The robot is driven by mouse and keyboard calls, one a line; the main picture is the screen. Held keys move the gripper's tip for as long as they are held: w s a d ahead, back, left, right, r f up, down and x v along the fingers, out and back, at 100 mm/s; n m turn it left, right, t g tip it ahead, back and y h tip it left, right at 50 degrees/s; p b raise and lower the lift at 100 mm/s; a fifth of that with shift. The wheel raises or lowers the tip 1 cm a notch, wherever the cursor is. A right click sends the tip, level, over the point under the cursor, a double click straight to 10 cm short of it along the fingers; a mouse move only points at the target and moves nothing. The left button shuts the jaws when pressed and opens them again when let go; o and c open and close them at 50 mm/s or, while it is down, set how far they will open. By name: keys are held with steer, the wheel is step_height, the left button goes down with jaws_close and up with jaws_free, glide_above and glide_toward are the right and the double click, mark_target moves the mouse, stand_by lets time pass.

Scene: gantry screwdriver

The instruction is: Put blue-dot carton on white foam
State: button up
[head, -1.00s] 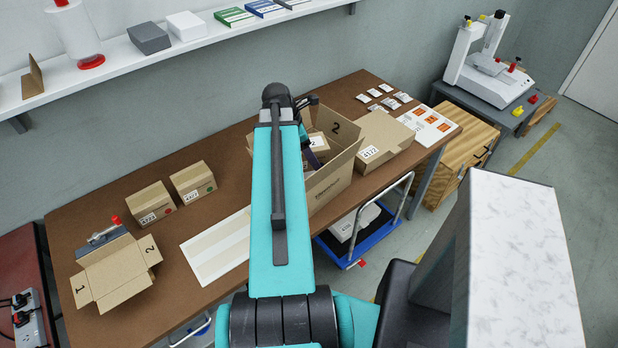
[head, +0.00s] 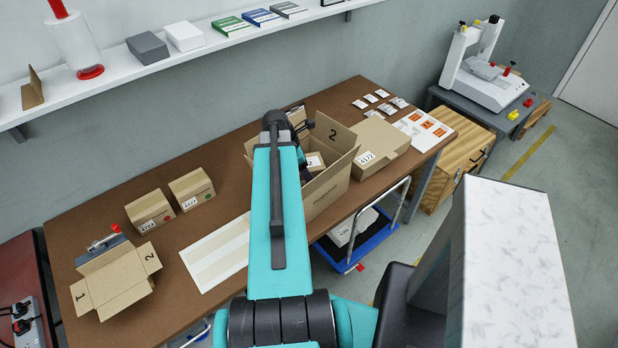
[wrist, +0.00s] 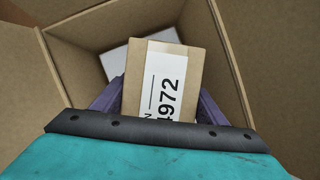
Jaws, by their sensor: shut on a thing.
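My gripper (wrist: 158,98) is shut on a small brown carton (wrist: 185,62) with a white label ending in 972. No blue dot shows on its visible faces. In the head view the held carton (head: 316,160) is inside the large open box (head: 333,190), with my arm partly in front. In the wrist view, box walls (wrist: 75,72) surround the carton. A flat white patch (wrist: 114,62), which looks like the white foam, lies on the box floor beyond and left of the carton. The carton covers part of it. I cannot tell whether they touch.
Two cartons, one with a red dot (head: 150,211) and one with a green dot (head: 192,188), stand left on the table. A small open box (head: 115,284) is at front left. A closed carton (head: 380,148) stands right of the large box.

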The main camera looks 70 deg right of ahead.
steer(key=shift+f+p, duration=0.6)
steer(key=shift+f, duration=1.45)
steer(key=shift+f, duration=0.15)
steer(key=o, duration=1.5)
steer(key=shift+r, duration=0.3)
steer(key=shift+b+v, duration=1.75)
steer(key=shift+v, duration=4.15)
steer(key=shift+w, duration=0.1)
